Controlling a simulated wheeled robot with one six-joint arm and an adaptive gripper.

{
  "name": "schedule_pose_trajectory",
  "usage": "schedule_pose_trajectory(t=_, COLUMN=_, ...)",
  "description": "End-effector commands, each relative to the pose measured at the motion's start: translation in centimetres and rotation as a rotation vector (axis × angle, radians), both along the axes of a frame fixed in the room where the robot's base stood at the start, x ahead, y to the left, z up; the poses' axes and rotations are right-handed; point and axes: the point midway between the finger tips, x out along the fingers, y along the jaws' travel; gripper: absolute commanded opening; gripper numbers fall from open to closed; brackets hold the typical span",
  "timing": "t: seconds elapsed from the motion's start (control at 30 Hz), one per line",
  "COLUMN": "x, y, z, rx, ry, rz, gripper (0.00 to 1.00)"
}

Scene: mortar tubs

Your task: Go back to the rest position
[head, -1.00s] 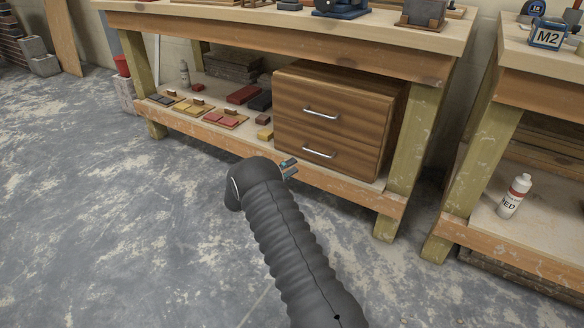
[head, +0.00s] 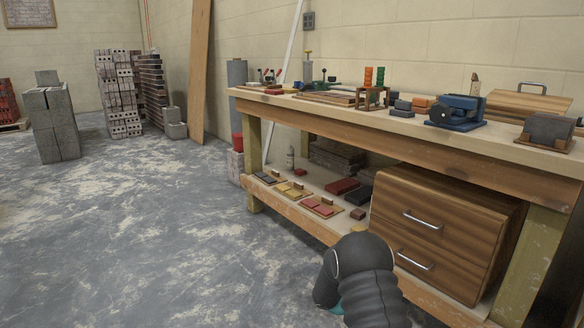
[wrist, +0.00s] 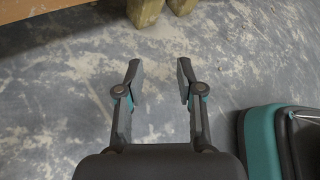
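My gripper (wrist: 160,82) shows in the wrist view with its two fingers apart and nothing between them. It hangs over the bare grey floor (wrist: 240,60), with a wooden bench leg (wrist: 145,10) ahead of it. In the head view my arm comes up from the bottom edge in front of the workbench, and its bent end hides most of the gripper.
The workbench (head: 300,110) holds a blue vise (head: 457,112) on top. A wooden drawer unit (head: 440,220) and colored tiles stand on its lower shelf. Grey blocks (head: 50,120) and brick stacks (head: 118,95) stand far left. The floor on the left is clear.

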Motion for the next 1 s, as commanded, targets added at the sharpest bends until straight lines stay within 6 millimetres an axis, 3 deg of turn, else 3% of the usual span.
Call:
schedule_pose_trajectory(t=0.03, x=-1.3, y=0.4, z=1.5, rx=0.04, ry=-0.075, rz=-0.07, gripper=0.37)
schedule_pose_trajectory(t=0.4, x=-9.9, y=4.6, z=10.0, rx=0.272, ry=-0.557, rz=-0.605, gripper=0.37)
schedule_pose_trajectory(t=1.0, x=-21.3, y=11.2, z=23.1, rx=0.558, ry=-1.052, rz=-1.293, gripper=0.37)
